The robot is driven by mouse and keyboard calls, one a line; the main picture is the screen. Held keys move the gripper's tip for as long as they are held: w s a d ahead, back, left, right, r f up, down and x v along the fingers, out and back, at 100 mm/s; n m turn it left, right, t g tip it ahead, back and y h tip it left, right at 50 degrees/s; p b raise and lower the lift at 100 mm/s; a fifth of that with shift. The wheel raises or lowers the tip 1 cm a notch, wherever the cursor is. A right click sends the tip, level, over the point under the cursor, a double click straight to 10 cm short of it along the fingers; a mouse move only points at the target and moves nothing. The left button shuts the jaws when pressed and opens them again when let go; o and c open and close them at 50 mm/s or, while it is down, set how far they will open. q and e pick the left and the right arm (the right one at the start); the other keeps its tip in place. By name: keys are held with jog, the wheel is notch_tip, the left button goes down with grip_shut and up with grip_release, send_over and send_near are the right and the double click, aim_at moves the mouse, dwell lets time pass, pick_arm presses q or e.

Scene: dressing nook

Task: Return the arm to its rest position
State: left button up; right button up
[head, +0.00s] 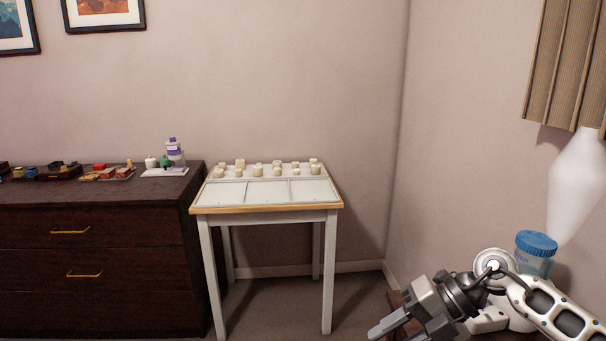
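My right arm (556,308) comes in from the lower right corner. Its gripper (398,333) points down and left near the bottom edge, with the fingers apart and nothing seen between them. The lower finger is partly cut off by the frame. The gripper is in the air, to the right of the small white table and apart from it. My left arm and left gripper are not in view.
A white table (265,210) with a divided tray and several cream pieces stands in the middle. A dark dresser (90,255) with small items is at left. A blue-lidded jar (537,243) stands close behind my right arm. Floor between table and arm is clear.

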jog(key=s+a+r+m+t+y, duration=0.2)
jog(key=a+m+t+y, duration=0.2)
jog(key=a, duration=0.2)
jog(key=s+a+r+m+t+y, duration=0.1)
jog(key=s+a+m+t+y, duration=0.15)
jog(key=a+m+y, duration=0.2)
jog(key=s+d+f+m+t+h, duration=0.1)
jog(key=d+f+m+t+h, duration=0.3)
jog(key=m, duration=0.5)
jog(key=d+f+m+t+h, duration=0.2)
jog(key=f+m+t+h, duration=0.2)
jog(key=m+t+h, duration=0.3)
jog(key=s+d+f+m+g+h, duration=0.3)
jog(key=s+f+m+g, duration=0.3)
jog(key=s+f, duration=0.5)
jog(key=shift+s+d+f+m+g+h, duration=0.15)
jog(key=shift+d+f+m+g+h, duration=0.15)
jog(key=shift+f+m+h, duration=0.35)
